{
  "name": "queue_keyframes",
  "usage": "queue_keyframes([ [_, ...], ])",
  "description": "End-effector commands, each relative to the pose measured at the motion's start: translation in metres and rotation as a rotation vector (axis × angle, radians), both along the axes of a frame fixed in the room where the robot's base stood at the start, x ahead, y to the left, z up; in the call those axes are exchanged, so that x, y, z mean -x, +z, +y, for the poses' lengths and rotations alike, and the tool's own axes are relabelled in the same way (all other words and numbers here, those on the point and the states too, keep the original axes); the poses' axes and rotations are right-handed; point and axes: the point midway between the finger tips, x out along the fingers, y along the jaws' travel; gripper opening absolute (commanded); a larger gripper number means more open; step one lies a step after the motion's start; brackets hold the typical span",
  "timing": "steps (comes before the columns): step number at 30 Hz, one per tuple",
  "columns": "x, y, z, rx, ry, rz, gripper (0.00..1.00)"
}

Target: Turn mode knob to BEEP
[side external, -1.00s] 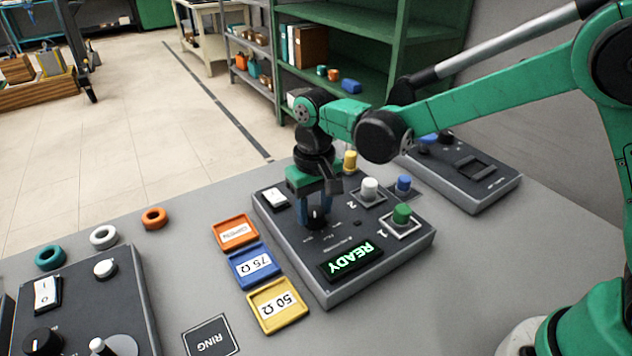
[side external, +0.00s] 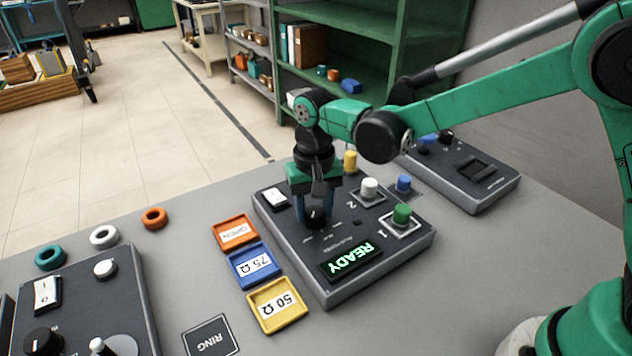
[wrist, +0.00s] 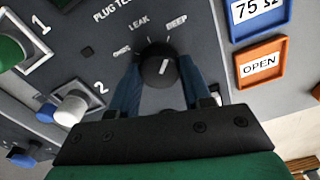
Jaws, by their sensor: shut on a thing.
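The mode knob (wrist: 158,66) is a round black dial with a white pointer line, set on the dark tester panel (wrist: 95,75). In the wrist view the line points up and slightly right, roughly toward the printed word BEEP (wrist: 177,20). LEAK (wrist: 139,23) is printed to its left, and a third label is too blurred to read. My gripper (side external: 314,212) points down over the panel, its two blue fingers shut on the knob from either side. The knob (side external: 316,216) also shows between the fingers in the side view.
A lit READY display (side external: 350,261), a green-capped post (side external: 401,214) and a white-capped post (side external: 369,188) stand on the same panel. Orange (side external: 235,232), blue (side external: 254,265) and yellow (side external: 278,305) trays lie beside it. Another control box (side external: 85,300) stands at the left.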

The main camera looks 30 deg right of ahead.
Motion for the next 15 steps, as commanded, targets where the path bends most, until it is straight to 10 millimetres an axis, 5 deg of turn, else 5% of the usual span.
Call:
queue_keyframes([
  [1,0.0,0.0005,0.0,0.0,0.0,0.0,0.0],
  [2,0.0,0.0005,0.0,0.0,0.0,0.0,0.46],
  [5,0.0,0.0004,0.0,0.0,0.0,0.0,0.74],
  [15,-0.0001,0.0026,0.0,0.0,0.001,0.0,0.75],
])
